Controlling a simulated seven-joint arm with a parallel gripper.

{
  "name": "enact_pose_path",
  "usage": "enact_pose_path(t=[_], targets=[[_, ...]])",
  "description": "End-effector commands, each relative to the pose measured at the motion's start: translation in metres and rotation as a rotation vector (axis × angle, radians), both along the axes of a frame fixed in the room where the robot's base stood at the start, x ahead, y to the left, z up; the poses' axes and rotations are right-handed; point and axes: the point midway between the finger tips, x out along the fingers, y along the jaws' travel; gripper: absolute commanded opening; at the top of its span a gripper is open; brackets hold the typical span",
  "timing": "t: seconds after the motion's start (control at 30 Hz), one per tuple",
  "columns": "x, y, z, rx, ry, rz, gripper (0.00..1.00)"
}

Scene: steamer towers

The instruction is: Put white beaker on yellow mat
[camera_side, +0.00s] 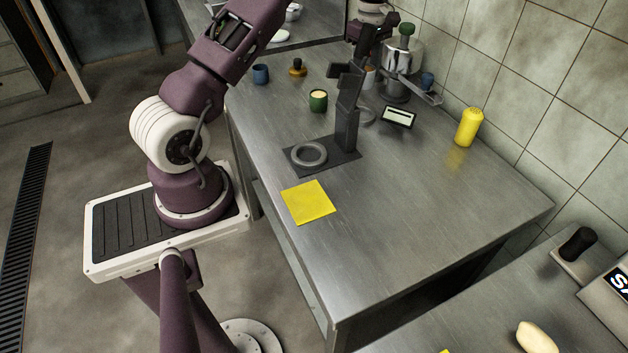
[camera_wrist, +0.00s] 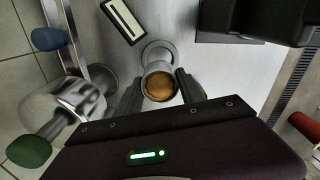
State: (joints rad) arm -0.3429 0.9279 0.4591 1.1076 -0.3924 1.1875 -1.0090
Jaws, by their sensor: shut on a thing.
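My gripper (camera_wrist: 160,88) is shut on the white beaker (camera_wrist: 161,66), which holds something brown; one dark finger is on each side of it. In the side view the white beaker (camera_side: 370,76) shows only in part, behind the dark stand and beside my gripper. A grey ring-like disc (camera_side: 366,116) is on the counter near it; in the wrist view the beaker overlaps this disc. The yellow mat (camera_side: 308,202) lies flat and empty on the counter, nearer the front left than the beaker. The mat is not visible in the wrist view.
A tall dark stand (camera_side: 346,125) with a ring on its base rises between beaker and mat. A metal machine (camera_side: 397,88), a display device (camera_side: 398,116), a green cup (camera_side: 318,101) and a yellow shaker (camera_side: 468,127) stand around. The counter right of the mat is clear.

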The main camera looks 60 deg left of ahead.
Motion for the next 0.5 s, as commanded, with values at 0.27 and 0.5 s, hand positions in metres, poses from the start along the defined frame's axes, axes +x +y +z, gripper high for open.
enact_pose_path(t=[0.27, 0.5], targets=[[0.0001, 0.0, 0.0002, 0.0, -0.001, 0.0, 0.0], [-0.0047, 0.0099, 0.0047, -0.001, -0.002, -0.001, 0.0]])
